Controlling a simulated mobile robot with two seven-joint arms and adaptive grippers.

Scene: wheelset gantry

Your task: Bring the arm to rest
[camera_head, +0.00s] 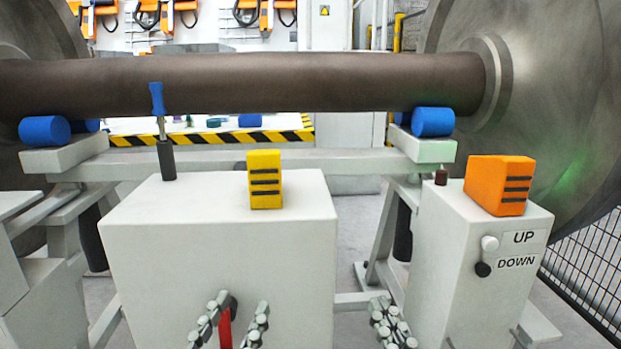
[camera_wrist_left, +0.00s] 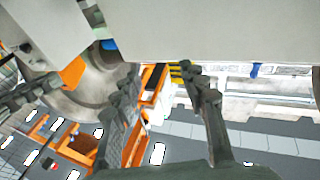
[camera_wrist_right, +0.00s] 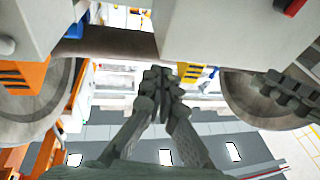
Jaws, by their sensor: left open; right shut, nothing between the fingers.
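My left gripper (camera_head: 232,318) is low in front of the white cabinet in the head view, its fingers apart. In the left wrist view its fingers (camera_wrist_left: 165,80) are also spread, with nothing held between them. My right gripper (camera_head: 391,322) is in front of the gap between the two white cabinets. In the right wrist view its fingertips (camera_wrist_right: 162,76) meet and hold nothing. A red part (camera_head: 225,329) shows between the left fingers in the head view, at the cabinet's front; whether they touch it is not clear. Both arms are mostly out of the head view.
The middle white cabinet (camera_head: 215,235) carries a yellow block (camera_head: 265,180) and a blue-handled tool (camera_head: 159,110). The right cabinet (camera_head: 440,255) carries an orange block (camera_head: 499,184) and UP/DOWN controls (camera_head: 486,256). Behind, the wheelset axle (camera_head: 260,82) lies across blue rollers (camera_head: 433,121).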

